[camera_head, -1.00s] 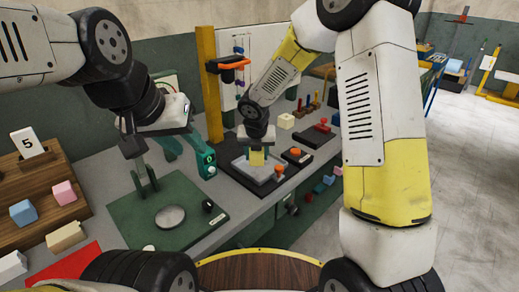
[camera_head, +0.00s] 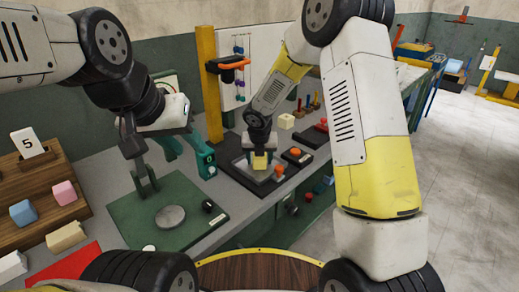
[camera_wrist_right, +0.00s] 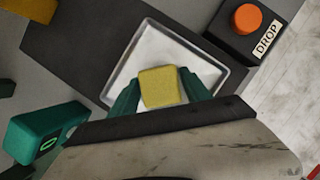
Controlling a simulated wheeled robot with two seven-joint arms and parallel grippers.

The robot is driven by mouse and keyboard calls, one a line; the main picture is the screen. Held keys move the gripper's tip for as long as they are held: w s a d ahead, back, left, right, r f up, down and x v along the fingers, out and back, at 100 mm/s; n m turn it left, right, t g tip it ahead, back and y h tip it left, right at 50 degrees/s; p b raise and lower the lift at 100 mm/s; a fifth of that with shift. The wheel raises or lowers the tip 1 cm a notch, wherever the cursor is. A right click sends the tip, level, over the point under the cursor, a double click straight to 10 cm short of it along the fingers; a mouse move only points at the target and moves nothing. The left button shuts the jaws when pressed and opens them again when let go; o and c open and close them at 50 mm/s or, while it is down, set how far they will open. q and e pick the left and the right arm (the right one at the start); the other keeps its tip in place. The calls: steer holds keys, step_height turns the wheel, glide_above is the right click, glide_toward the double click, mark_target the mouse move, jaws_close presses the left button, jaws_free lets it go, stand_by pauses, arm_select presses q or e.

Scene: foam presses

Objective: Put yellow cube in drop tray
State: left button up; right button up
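The yellow cube (camera_wrist_right: 160,87) sits between the green fingers of my right gripper (camera_wrist_right: 158,82), which touch it on both sides. The cube also shows in the head view (camera_head: 260,163). The gripper and cube are over the inside of the shallow metal drop tray (camera_wrist_right: 141,52), whose rim also shows in the head view (camera_head: 240,166). I cannot tell whether the cube touches the tray floor. My left gripper (camera_head: 145,183) hangs above a green press plate (camera_head: 127,213); its fingers are apart, with nothing between them.
An orange button box (camera_wrist_right: 247,20) labelled DROP stands beside the tray. A yellow post (camera_head: 210,85) rises behind it. A pale cube (camera_head: 286,121) and a red-topped fixture (camera_head: 321,125) lie further back. A wooden rack (camera_head: 40,195) with blocks stands at the left.

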steer(key=shift+o, duration=0.5)
steer(key=shift+r, duration=0.25)
steer(key=s+d+r+m, duration=0.3)
steer(key=s+r+m, duration=0.15)
steer(key=r, duration=0.45)
steer(key=s+d+r+m, duration=0.4)
steer(key=s+r, duration=0.1)
steer(key=r, duration=0.4)
steer(key=s+d+r+m, duration=0.2)
steer(key=s+m, duration=0.5)
steer(key=m, duration=0.2)
steer(key=s+d+r+m+t+y, duration=0.1)
steer(key=s+d+r+m, duration=0.1)
steer(key=s+m, duration=0.4)
steer(key=s+d+r+m+y, duration=0.1)
steer(key=s+d+r+m, duration=0.2)
steer(key=s+m, duration=0.4)
steer(key=m, duration=0.5)
steer(key=shift+s+t, duration=0.35)
steer(key=shift+t, duration=0.05)
steer(key=shift+d, duration=0.1)
